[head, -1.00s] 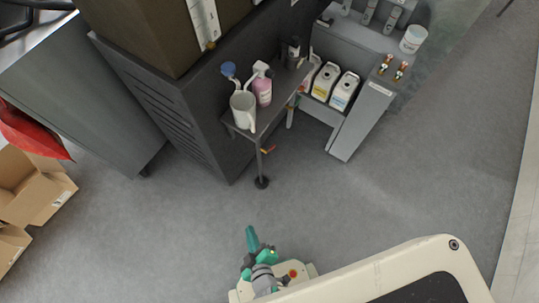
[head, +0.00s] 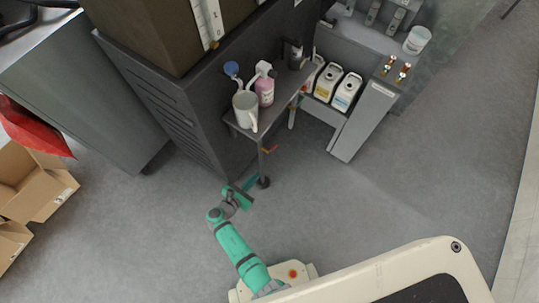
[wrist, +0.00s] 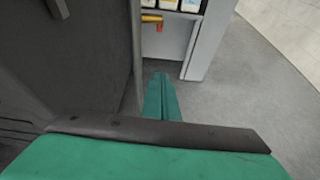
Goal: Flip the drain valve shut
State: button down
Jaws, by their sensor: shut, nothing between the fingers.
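My gripper (head: 257,178) is near the foot of that leg in the head view, apart from the handle. In the wrist view my teal fingers (wrist: 160,78) are together and empty, pointing towards the space below the handle. The pipe behind the handle is mostly hidden.
The side table (head: 238,128) holds a white jug (head: 244,108) and a pink bottle (head: 265,91). Its leg (wrist: 136,55) stands close to my fingers. White canisters (head: 326,82) sit on a low shelf behind. The floor to the right is clear.

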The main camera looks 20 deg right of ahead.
jog(key=w+d, duration=0.8)
jog(key=d, duration=0.1)
jog(key=shift+r, duration=0.4)
jog(key=shift+w, duration=0.1)
